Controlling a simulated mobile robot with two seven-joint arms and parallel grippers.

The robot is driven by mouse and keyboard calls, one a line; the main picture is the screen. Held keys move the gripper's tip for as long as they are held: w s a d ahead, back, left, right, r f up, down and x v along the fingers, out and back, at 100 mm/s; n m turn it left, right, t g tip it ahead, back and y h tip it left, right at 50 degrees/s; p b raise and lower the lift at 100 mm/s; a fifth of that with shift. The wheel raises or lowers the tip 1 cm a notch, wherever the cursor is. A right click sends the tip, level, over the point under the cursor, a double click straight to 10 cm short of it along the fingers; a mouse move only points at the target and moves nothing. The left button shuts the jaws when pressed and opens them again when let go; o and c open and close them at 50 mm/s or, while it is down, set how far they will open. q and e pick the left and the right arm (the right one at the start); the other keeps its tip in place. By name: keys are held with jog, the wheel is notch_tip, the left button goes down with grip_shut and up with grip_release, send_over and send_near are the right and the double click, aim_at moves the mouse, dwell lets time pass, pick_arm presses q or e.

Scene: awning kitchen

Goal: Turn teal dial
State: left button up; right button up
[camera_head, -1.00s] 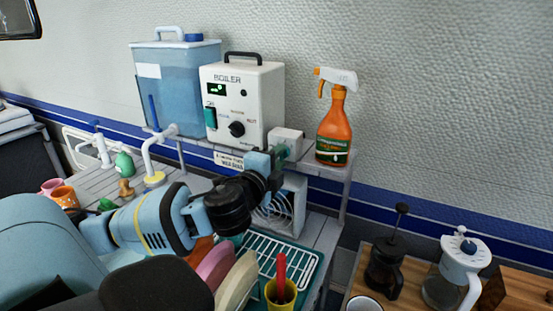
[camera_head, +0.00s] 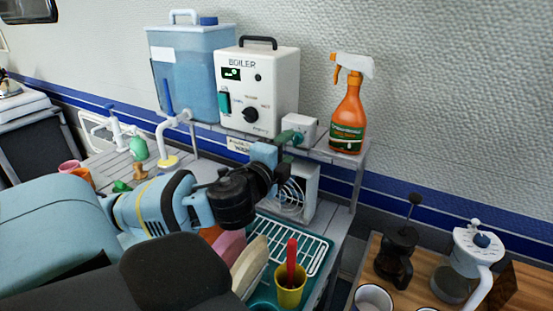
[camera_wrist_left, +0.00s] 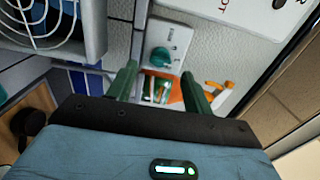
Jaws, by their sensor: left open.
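The teal dial (camera_wrist_left: 160,57) is on the front of a small white box (camera_wrist_left: 176,36) in the left wrist view. In the head view this white box (camera_head: 303,127) is on the shelf between the boiler and the orange spray bottle, with the teal dial (camera_head: 298,138) partly hidden by my gripper. My left gripper (camera_wrist_left: 157,84) is open, its two green fingers apart. The dial appears between and beyond the fingertips, with no visible contact. In the head view my left gripper (camera_head: 280,146) is just in front of the box. My right gripper is not in view.
The white boiler (camera_head: 257,85) stands left of the box, and the orange spray bottle (camera_head: 348,112) stands close on its right. A white fan (camera_head: 292,193) is below the shelf. A teal dish rack (camera_head: 322,259) with plates and a yellow cup (camera_head: 291,285) lies under my arm.

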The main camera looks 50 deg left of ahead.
pick_arm(q)
jog(key=p+v, duration=0.1)
jog(key=v, duration=0.4)
jog(key=shift+s, duration=0.15)
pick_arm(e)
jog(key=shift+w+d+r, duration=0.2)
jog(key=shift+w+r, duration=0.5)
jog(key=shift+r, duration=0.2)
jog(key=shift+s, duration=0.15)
pick_arm(q)
jog(key=shift+d, duration=0.1)
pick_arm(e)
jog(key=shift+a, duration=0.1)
